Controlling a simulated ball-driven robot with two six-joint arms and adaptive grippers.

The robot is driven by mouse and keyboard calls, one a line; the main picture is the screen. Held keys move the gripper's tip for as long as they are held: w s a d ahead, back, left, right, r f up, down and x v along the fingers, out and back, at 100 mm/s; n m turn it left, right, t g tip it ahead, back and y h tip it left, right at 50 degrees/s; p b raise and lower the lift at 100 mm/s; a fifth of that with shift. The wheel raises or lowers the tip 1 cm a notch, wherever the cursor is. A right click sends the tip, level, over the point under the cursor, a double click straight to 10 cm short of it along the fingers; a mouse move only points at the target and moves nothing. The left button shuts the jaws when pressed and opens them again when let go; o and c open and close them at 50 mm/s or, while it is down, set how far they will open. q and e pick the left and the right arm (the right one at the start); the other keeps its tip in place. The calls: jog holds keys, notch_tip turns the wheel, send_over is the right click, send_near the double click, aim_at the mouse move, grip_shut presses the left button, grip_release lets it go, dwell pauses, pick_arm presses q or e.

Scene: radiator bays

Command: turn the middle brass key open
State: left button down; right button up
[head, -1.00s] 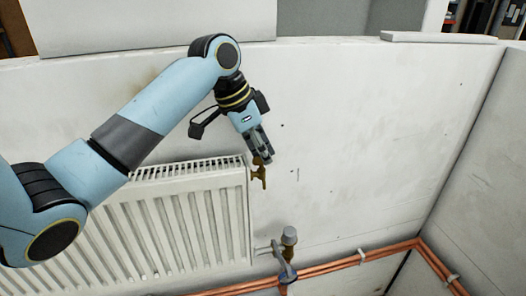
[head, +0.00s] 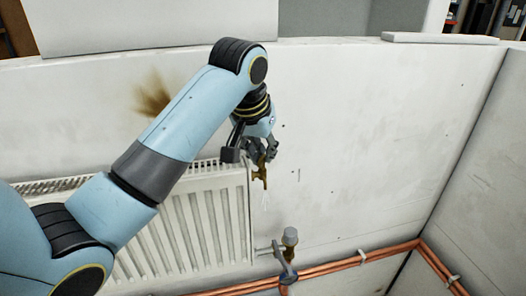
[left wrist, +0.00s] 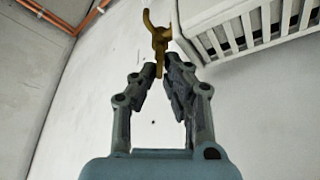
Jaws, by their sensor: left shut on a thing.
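A small brass key on a brass fitting (head: 260,174) shows at the top right end of the white radiator (head: 205,215) in the head view. My left gripper (head: 266,153) is at its upper end, its fingers shut on the key. In the left wrist view the forked brass piece (left wrist: 160,36) stands beyond the fingertips, and its narrow stem reaches down between them (left wrist: 159,70). A faint pale streak (head: 265,198) runs below the fitting; it looks like water. My arm hides part of the radiator. No other brass key shows. My right gripper is out of view.
A grey-capped valve (head: 289,237) stands below right of the radiator. Copper pipes (head: 330,265) run along the wall's foot. A brown stain (head: 153,96) marks the wall behind my arm.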

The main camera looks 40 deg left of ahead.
pick_arm(q)
jog(key=shift+n+y, duration=0.5)
jog(key=shift+n, duration=0.8)
jog(key=c, duration=1.5)
grip_release()
jog(key=shift+d, duration=0.1)
jog(key=shift+o, duration=0.2)
